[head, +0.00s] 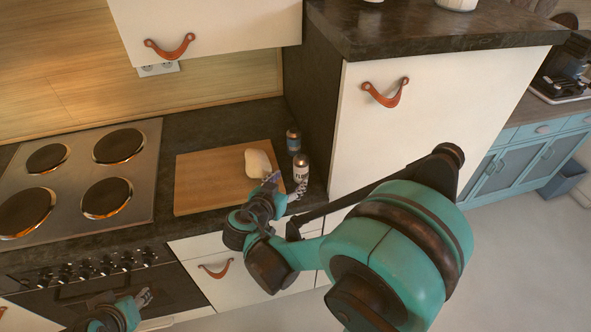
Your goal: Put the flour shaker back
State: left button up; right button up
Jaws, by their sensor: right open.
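The flour shaker (301,169), a small white can with dark lettering and a dark top, stands upright on the dark counter just right of the cutting board. My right gripper (286,185) is open, with its fingers at the near side of the shaker. I cannot tell whether they touch it. The shaker's lower part is partly hidden by a finger. My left gripper (143,297) is low at the left, in front of the oven and away from the shaker. It is too small to tell whether it is open.
A blue-labelled shaker (293,141) stands just behind the flour shaker. A pale dough lump (258,163) lies on the wooden cutting board (208,181). A cooktop (82,174) is at the left. A tall white cabinet (420,115) closes off the counter's right side.

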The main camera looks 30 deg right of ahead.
jog(key=shift+v, duration=1.05)
jog(key=s+a+n+g+y, duration=0.1)
jog(key=s+a+n+y, duration=0.6)
jog(key=s+n+y, duration=0.3)
jog(key=shift+s+y, duration=0.4)
jog(key=shift+s, duration=0.75)
